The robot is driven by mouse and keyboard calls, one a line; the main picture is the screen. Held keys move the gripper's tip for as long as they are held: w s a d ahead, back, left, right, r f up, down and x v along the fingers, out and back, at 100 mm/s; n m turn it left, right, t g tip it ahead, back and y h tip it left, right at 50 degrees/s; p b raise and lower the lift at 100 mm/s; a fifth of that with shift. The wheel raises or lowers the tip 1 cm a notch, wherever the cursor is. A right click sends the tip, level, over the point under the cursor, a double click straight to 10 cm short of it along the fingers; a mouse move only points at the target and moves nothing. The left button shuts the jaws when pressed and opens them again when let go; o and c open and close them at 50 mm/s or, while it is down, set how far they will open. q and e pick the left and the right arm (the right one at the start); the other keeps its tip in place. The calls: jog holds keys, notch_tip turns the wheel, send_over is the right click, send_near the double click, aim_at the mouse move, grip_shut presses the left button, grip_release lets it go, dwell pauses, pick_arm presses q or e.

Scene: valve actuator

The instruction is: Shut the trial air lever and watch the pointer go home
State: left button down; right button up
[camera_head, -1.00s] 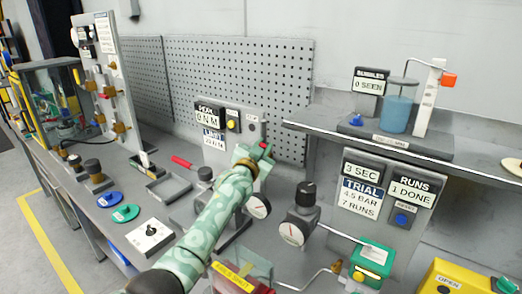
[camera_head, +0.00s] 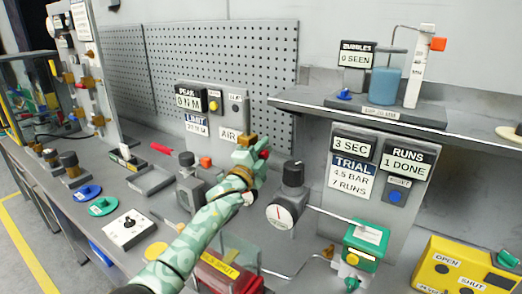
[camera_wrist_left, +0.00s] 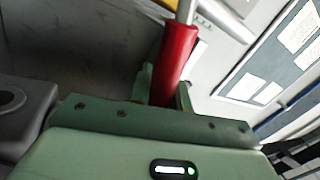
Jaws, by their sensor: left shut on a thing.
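My left gripper (camera_head: 252,158) is shut on a red handle (camera_head: 264,154), which looks like the trial air lever, near the AIR label (camera_head: 228,135). In the left wrist view the red handle (camera_wrist_left: 176,55) stands between the two green fingers (camera_wrist_left: 165,92), with a pale metal rod running on from its top end. The lever's pivot is hidden. A round white gauge (camera_head: 280,217) with a pointer is under a black knob, to the right of my arm. Its exact reading is too small to tell. A second dial is partly hidden behind my arm.
A green box (camera_head: 366,243) is at the right, beside a yellow OPEN/SHUT box (camera_head: 465,268). The trial panel (camera_head: 352,175) and a shelf (camera_head: 350,113) with a beaker (camera_head: 386,83) stand behind. A red-handled tool (camera_head: 161,148) lies near a grey tray (camera_head: 152,180).

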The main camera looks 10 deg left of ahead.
pick_arm(q)
jog(key=shift+d+f+m+h+b, duration=0.15)
jog(key=shift+f+m+h+b, duration=0.35)
jog(key=shift+f+m+b, duration=0.95)
jog(key=shift+r+m+p, duration=0.15)
jog(key=shift+m+p, duration=0.2)
jog(key=shift+m, duration=0.1)
jog(key=c, duration=1.3)
grip_release()
jog(key=shift+s+r, duration=0.1)
jog(key=shift+s, duration=0.05)
